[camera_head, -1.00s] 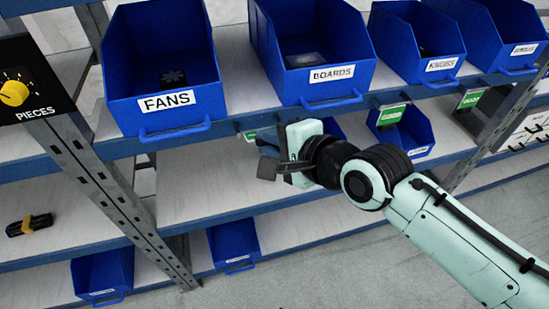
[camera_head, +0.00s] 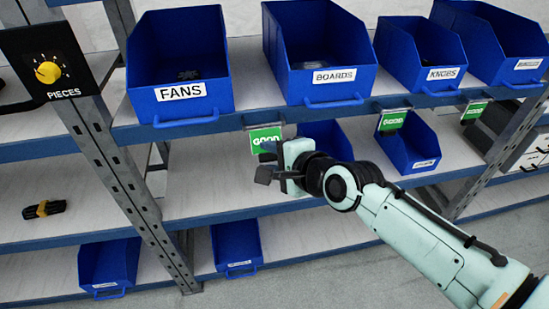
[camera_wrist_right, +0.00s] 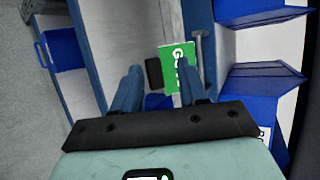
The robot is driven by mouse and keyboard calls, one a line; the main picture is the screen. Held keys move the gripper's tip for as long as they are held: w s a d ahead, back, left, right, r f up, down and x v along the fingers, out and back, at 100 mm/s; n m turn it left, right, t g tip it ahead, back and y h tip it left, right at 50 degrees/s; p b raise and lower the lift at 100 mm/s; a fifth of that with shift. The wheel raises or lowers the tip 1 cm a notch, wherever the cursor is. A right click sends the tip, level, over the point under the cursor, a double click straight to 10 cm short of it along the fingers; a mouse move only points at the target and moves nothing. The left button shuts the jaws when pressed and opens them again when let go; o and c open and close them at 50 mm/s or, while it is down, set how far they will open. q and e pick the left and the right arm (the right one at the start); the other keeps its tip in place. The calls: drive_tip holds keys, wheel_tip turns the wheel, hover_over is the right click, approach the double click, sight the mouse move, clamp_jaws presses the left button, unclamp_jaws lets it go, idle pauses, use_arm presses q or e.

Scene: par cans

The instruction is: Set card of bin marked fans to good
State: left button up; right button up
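The blue bin marked FANS (camera_head: 180,108) stands on the upper shelf, left of the BOARDS bin, with a dark item inside. A green card reading GOOD (camera_head: 265,138) hangs at the shelf edge, below and between these two bins. My right gripper (camera_head: 262,167) is just below this card, in front of the shelf. In the wrist view its two fingers (camera_wrist_right: 160,85) are apart, and the green card (camera_wrist_right: 171,60) is beyond them, partly hidden by the right finger. Whether a finger touches the card I cannot tell. My left gripper is not in view.
The BOARDS bin (camera_head: 322,88), the KNOBS bin (camera_head: 425,80) and another blue bin (camera_head: 505,50) stand to the right. More green cards hang at the edge (camera_head: 391,121) (camera_head: 474,110). Smaller bins stand below.

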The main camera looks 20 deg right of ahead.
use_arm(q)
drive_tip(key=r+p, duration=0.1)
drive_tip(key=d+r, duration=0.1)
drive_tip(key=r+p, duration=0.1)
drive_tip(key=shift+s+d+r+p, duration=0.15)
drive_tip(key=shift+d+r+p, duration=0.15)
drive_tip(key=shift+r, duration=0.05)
use_arm(e)
drive_tip(key=v, duration=1.3)
drive_tip(key=shift+s, duration=0.2)
drive_tip(key=shift+r, duration=0.1)
